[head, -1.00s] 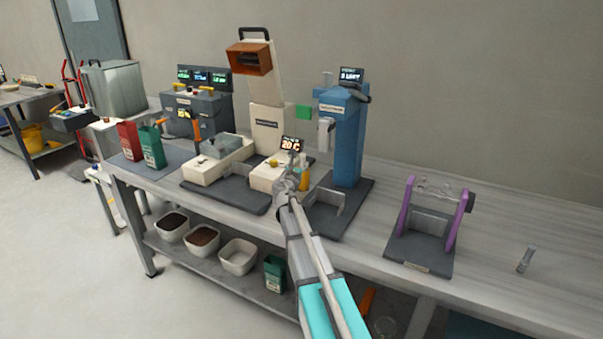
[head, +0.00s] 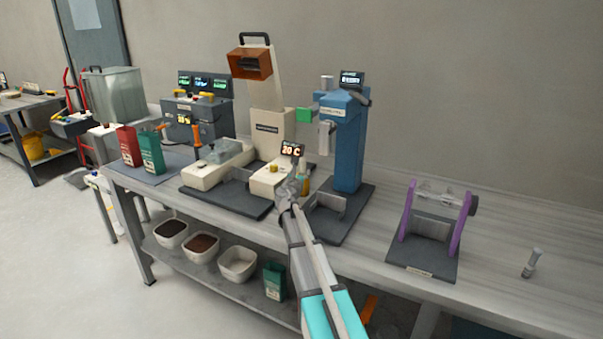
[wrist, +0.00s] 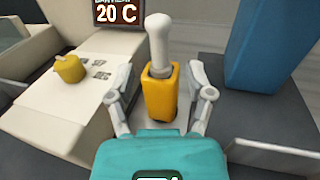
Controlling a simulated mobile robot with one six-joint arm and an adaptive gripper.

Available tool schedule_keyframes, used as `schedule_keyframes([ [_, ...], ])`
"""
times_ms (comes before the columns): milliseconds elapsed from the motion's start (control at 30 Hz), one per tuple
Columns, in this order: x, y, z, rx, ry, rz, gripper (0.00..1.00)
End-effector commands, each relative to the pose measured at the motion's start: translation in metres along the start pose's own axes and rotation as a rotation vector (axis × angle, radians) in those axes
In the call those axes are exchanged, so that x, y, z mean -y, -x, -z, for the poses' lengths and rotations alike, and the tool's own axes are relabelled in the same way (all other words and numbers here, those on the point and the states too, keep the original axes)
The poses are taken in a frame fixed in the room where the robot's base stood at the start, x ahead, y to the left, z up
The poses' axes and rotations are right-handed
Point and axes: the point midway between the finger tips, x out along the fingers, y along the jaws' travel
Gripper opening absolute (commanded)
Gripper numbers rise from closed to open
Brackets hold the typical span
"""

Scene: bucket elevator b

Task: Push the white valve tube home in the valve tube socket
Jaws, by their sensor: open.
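In the wrist view a white tube-like piece (wrist: 158,45) with a rounded top stands upright in a yellow-orange block (wrist: 160,92). I take these for the valve tube and its socket; how deep the tube sits cannot be told. My gripper (wrist: 160,85) is open, with one finger on each side of the yellow block and a visible gap to it. In the head view my gripper (head: 292,182) is beside the small orange block (head: 305,184), at the cream machine with the 20 C display (head: 290,150).
A blue machine (head: 350,145) stands close on the right. A yellow knob (wrist: 70,68) is on the cream housing at left. A purple-sided stand (head: 462,222) and a small grey cylinder (head: 533,262) are farther right on the bench. Bench surface between them is clear.

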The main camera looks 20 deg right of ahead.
Motion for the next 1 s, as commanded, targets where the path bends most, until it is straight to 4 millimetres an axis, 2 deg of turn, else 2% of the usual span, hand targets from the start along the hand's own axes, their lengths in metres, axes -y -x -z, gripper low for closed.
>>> schedule_keyframes([
  [500, 0.0, -0.047, 0.0, 0.0, 0.0, 0.0, 0.68],
  [1000, 0.001, -0.05, 0.0, 0.0, 0.0, 0.001, 0.68],
])
